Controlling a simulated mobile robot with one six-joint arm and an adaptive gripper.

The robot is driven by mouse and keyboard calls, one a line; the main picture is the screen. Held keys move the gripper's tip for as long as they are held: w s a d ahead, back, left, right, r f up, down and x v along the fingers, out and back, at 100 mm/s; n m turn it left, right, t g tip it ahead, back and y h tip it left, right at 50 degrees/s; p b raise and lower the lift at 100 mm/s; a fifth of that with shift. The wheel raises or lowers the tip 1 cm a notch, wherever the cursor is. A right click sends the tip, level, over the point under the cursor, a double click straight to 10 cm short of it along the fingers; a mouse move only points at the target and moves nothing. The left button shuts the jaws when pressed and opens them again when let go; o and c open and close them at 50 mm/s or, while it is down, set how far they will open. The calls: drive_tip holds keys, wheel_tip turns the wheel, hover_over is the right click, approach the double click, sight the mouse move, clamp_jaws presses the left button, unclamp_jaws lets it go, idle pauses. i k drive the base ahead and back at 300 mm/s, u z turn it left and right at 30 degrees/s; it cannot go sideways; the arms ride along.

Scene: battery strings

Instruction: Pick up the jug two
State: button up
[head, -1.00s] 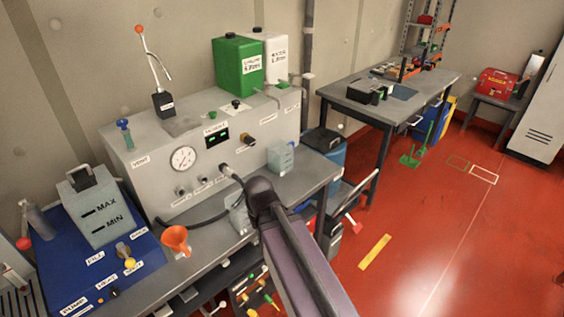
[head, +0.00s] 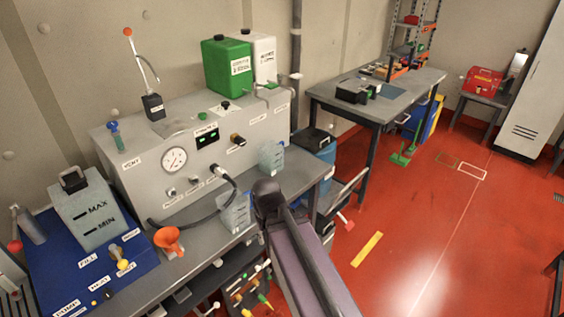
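Two translucent pale jugs stand on the grey bench. One jug (head: 271,156) is near the bench's right end, in front of the machine panel. The other jug (head: 236,214) stands nearer the front edge, just left of my arm, with a black hose beside it. The marks on both are too small to read, so I cannot tell which is jug two. My arm rises from the bottom of the picture, and its dark joint is at the bench's front edge, right of the nearer jug. My gripper does not show.
An orange funnel (head: 168,241) stands left of the nearer jug. A grey panel machine (head: 145,175) backs the bench. A green canister (head: 226,66) and a white canister (head: 264,57) stand on top. Open red floor (head: 410,240) lies to the right.

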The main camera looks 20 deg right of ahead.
sight(270, 153)
drive_tip(key=z, duration=0.25)
drive_tip(key=k, duration=0.5)
drive_tip(key=z, duration=0.95)
drive_tip(key=k, duration=0.85)
drive_tip(key=z, duration=0.5)
drive_tip(key=i, duration=1.7)
drive_tip(key=u, duration=1.15)
drive_tip(key=i, duration=0.75)
drive_tip(key=u, duration=0.3)
